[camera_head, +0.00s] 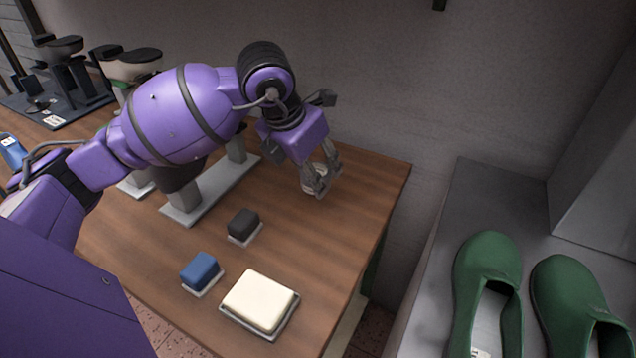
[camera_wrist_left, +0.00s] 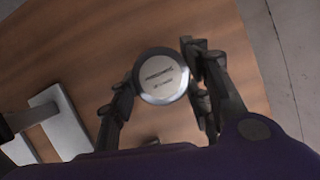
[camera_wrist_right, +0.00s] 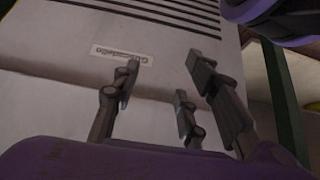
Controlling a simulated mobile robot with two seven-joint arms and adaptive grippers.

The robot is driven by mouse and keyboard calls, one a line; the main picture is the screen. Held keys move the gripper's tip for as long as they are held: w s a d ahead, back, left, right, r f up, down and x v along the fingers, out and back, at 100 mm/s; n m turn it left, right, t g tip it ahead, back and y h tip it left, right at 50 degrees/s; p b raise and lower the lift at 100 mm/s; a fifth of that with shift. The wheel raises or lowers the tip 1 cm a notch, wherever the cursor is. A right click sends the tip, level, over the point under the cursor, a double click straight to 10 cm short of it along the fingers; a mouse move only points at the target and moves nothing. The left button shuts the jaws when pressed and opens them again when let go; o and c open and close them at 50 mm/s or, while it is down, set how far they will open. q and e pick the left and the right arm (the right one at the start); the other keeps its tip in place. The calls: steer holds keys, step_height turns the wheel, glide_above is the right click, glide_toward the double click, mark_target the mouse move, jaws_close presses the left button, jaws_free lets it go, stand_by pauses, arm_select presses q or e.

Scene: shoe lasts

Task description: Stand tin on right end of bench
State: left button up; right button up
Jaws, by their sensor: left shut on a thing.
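The tin (camera_wrist_left: 160,77) is round, with a pale lid, dark lettering and a metal rim. In the head view the tin (camera_head: 318,178) is mostly hidden by my left gripper (camera_head: 319,185). My left gripper is shut on the tin, with fingers on both sides of it in the left wrist view (camera_wrist_left: 158,92). It is over the right end of the wooden bench (camera_head: 375,185). I cannot tell whether the tin touches the bench top. My right gripper (camera_wrist_right: 160,95) is empty, its fingers apart, in front of a pale panel with a label.
A grey stand (camera_head: 215,187) is on the bench left of the tin. A dark block (camera_head: 243,223), a blue block (camera_head: 200,270) and a cream block (camera_head: 260,300) sit nearer the front. Green shoes (camera_head: 488,290) stand on a grey surface at right, across a gap.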

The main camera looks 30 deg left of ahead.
arm_select(q)
steer(key=shift+w+d+f, duration=0.15)
steer(key=shift+w+f, duration=0.45)
steer(key=shift+f, duration=0.2)
steer(key=shift+w+f, duration=0.1)
steer(key=shift+f, duration=1.5)
steer(key=shift+f, duration=0.2)
steer(key=o, duration=1.2)
steer(key=shift+r, duration=0.15)
steer(key=shift+r, duration=0.3)
steer(key=v, duration=1.1)
steer(key=shift+r, duration=0.2)
